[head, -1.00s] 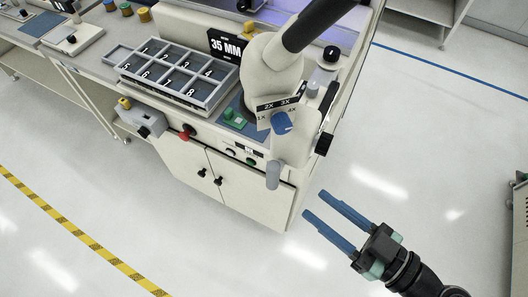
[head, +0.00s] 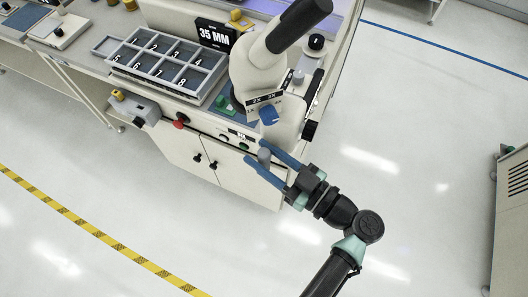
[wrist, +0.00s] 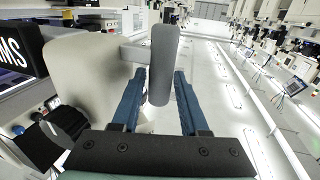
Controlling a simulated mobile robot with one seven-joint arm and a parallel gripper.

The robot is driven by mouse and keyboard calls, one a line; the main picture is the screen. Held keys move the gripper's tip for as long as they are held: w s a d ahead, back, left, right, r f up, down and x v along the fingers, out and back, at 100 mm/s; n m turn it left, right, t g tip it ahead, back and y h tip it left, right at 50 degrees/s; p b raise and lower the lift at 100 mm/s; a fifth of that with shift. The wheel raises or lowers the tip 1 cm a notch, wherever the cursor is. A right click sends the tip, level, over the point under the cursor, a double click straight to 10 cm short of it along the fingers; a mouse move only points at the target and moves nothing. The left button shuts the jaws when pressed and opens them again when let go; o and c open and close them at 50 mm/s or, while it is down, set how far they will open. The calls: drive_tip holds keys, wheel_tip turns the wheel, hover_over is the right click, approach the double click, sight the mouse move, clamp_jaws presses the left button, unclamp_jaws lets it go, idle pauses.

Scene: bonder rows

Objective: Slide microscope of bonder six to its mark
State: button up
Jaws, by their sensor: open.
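The cream microscope (head: 262,75) stands at the right end of the bonder bench, with a dark tube and a blue magnification knob (head: 268,115). A grey upright handle (head: 264,155) hangs at its front. My gripper (head: 256,152) is open at this handle, with one blue finger on each side. In the wrist view the handle (wrist: 163,62) stands between the two fingers (wrist: 158,85), with a visible gap to the right finger. Contact with the left finger is unclear. I cannot make out a slide mark.
A numbered grey tray (head: 165,68) and a "35 MM" sign (head: 214,35) stand left of the microscope. A grey box (head: 133,108) and red knob (head: 181,121) are on the bench front. A vented cabinet (head: 512,215) stands at right. The floor between is clear.

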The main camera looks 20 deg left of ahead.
clamp_jaws()
idle(1.3)
